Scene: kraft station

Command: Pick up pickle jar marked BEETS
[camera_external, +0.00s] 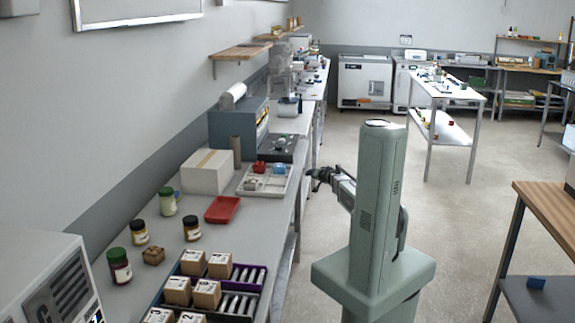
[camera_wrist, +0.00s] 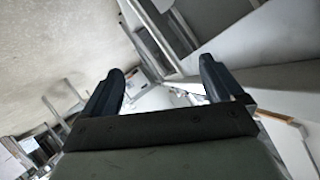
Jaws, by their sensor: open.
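Several jars stand upright on the long grey bench at the left of the external view. One with a green lid and dark red contents (camera_external: 120,268) is nearest the front left. A jar with a dark lid and pale label (camera_external: 140,235), a brown jar (camera_external: 192,230) and a green-lidded pale jar (camera_external: 168,204) stand farther back. The label words are too small to read, so I cannot tell which says BEETS. My gripper (camera_external: 316,178) is past the bench's right edge, well away from the jars. In the wrist view its open fingers (camera_wrist: 161,68) are empty, and no jar shows.
A small brown block (camera_external: 153,256) sits between the jars. A compartment tray with cardboard boxes (camera_external: 207,294) fills the bench front. A red tray (camera_external: 223,209), a white carton (camera_external: 208,172) and a pale parts tray (camera_external: 281,187) lie farther back. Bare bench lies around the jars.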

